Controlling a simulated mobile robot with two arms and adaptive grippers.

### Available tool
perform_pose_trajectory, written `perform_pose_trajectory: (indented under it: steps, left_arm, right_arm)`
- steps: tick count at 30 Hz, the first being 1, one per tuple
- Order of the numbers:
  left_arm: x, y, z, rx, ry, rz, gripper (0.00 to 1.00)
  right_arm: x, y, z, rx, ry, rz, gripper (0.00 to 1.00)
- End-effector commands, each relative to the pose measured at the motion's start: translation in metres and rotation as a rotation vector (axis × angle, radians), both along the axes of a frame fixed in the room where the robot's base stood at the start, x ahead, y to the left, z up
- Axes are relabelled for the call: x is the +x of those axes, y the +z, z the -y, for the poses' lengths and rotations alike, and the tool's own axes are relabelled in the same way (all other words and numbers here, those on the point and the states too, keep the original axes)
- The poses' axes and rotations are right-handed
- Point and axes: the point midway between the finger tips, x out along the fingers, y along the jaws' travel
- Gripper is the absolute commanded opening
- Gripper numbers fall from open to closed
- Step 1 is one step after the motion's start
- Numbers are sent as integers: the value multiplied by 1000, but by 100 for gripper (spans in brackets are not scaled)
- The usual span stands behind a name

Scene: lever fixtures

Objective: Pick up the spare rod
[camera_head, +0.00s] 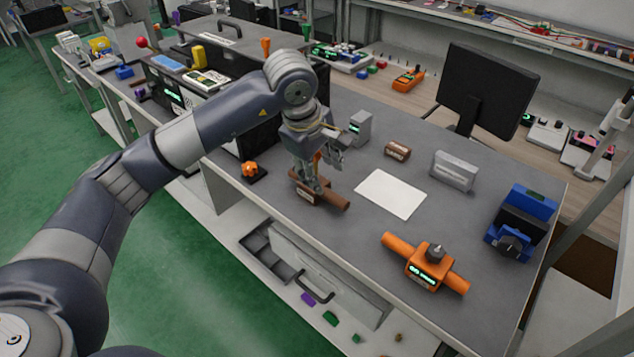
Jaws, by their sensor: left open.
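A brown rod (336,202) lies low on the grey workbench, with one end sticking out to the right and a small brown labelled block (304,195) at its left. I take this rod to be the spare rod; its label is too small to read. My left gripper (316,183) is open and points down at the rod from above. Its fingers hide part of the rod and block, and I cannot tell whether they touch. My right gripper is not in view.
A white sheet (391,194) lies right of the rod. An orange valve-like fixture (430,268) and a blue device (521,222) stand further right. A small brown labelled piece (397,151) and a grey box (454,171) are behind. An open drawer (335,275) juts out below the front edge.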

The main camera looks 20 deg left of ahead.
Motion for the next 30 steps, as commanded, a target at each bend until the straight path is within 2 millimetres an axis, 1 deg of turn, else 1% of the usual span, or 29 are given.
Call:
perform_pose_trajectory:
  steps: [3,6,11,14,18,21,25,30]
  left_arm:
    - [4,-20,3,1,-1,-7,46]
    - [9,-33,5,-1,0,-6,46]
    - [12,-45,7,-3,-1,-4,46]
    - [14,-53,10,-5,-2,-6,46]
    - [20,-74,16,-4,-2,-8,46]
    - [24,-87,17,-5,0,-6,46]
    - [26,-93,18,-4,-2,-2,46]
    - [26,-93,17,-4,-2,-2,46]
  right_arm:
    - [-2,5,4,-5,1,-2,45]
    - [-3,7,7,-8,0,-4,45]
    - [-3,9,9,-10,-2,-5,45]
    - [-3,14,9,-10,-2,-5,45]
    - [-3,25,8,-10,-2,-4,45]
    - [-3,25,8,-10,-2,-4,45]
    - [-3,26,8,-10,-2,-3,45]
    - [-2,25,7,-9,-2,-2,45]
